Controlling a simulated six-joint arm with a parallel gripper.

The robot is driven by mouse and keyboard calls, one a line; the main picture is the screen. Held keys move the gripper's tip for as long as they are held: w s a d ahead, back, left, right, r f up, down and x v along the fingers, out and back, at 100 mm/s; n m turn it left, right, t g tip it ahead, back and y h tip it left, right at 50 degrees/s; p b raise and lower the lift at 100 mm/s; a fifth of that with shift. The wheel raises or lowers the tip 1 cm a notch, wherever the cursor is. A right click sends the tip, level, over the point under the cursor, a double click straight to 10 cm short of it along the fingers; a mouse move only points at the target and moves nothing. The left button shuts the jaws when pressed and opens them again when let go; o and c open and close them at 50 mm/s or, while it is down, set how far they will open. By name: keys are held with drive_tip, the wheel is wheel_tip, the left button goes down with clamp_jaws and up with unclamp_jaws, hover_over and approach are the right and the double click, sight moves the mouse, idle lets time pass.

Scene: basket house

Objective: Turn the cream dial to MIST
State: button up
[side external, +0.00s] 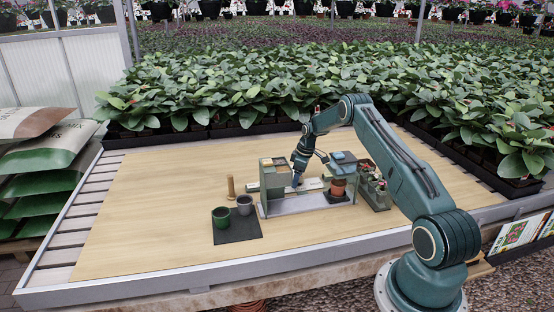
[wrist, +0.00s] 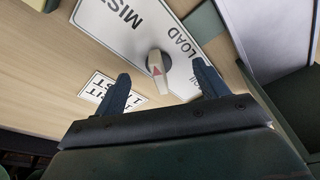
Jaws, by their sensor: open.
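The cream dial (wrist: 157,64) has a red triangle mark and sits on a white plate (wrist: 112,30). The plate carries the words MIST and LOAD, and a third word is mostly hidden by a finger. The dial's cream bar lies toward the gripper in the wrist view, away from MIST; which word it marks I cannot tell. My gripper (wrist: 162,85) is open, with one finger on each side of the dial and a gap to both. In the side view my gripper (side external: 296,182) is low over the plate (side external: 314,184), and the dial cannot be made out.
A green-grey housing (side external: 274,182) stands left of my gripper, and a stand with a terracotta pot (side external: 338,187) stands right. Green (side external: 221,217) and grey (side external: 244,205) pots sit on a dark mat (side external: 238,230). A small printed label (wrist: 112,92) lies beside the plate. The tabletop's left is clear.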

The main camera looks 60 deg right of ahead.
drive_tip(key=shift+r, duration=0.1)
idle(0.3)
drive_tip(key=shift+r, duration=3.45)
